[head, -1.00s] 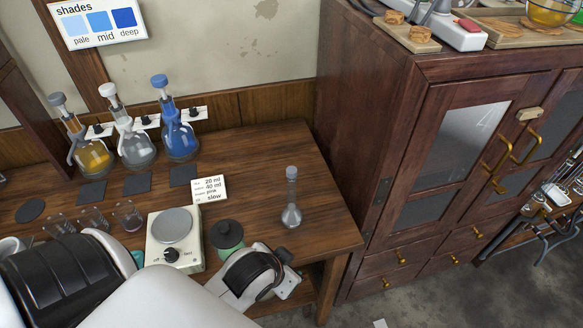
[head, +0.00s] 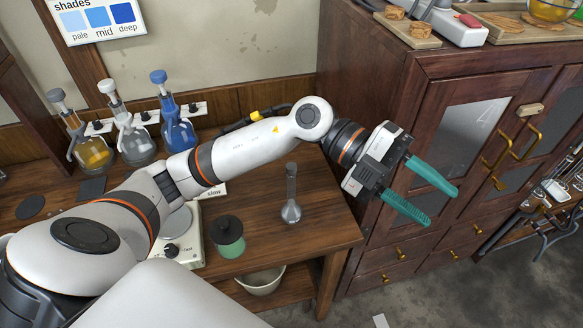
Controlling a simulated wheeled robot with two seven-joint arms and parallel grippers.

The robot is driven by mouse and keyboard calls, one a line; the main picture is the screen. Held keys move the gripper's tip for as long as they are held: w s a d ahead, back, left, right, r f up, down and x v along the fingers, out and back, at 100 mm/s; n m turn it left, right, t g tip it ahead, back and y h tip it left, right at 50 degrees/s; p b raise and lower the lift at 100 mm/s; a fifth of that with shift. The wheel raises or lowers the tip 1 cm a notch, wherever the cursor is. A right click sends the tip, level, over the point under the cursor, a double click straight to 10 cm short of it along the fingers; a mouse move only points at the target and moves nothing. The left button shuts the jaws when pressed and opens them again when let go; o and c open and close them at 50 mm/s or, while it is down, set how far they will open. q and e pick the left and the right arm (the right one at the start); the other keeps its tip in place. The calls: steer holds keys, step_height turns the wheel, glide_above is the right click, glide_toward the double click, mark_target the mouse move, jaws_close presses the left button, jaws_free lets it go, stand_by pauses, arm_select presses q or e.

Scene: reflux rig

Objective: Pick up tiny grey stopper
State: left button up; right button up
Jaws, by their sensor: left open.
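A small grey stopper (head: 291,169) sits in the neck of a clear long-necked flask (head: 291,211), which stands upright near the right end of the wooden bench. My left gripper (head: 441,207) has two teal fingers spread apart with nothing between them. It is in front of the dark cabinet, to the right of the flask and apart from it. My right gripper is not in view.
A hotplate (head: 177,250) and a green jar with a black lid (head: 229,238) stand left of the flask. Three dispenser bottles, yellow (head: 92,155), clear (head: 137,145) and blue (head: 178,134), stand at the back. The cabinet (head: 412,75) rises at the right.

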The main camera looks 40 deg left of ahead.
arm_select(q)
steer(key=w+a+f+y, duration=0.3)
steer(key=a+f+y, duration=0.2)
steer(key=a+y, duration=0.35)
steer(key=r+n+t+y, duration=0.1)
steer(key=r+n+y, duration=0.1)
steer(key=n+y, duration=0.45)
glide_above(291, 166)
steer(key=m+y, duration=0.1)
steer(key=m, duration=0.1)
steer(key=f, duration=0.4)
steer(key=f+p, duration=0.1)
steer(key=f, duration=0.1)
steer(key=shift+s+d+f, duration=0.2)
steer(key=shift+d+f, duration=0.1)
steer(key=shift+f, duration=0.05)
steer(key=f, duration=0.1)
steer(key=f+p, duration=0.2)
steer(key=f, duration=0.1)
steer(key=shift+w+a, duration=0.25)
steer(key=shift+a, duration=0.1)
steer(key=shift+f, duration=0.6)
jaws_close()
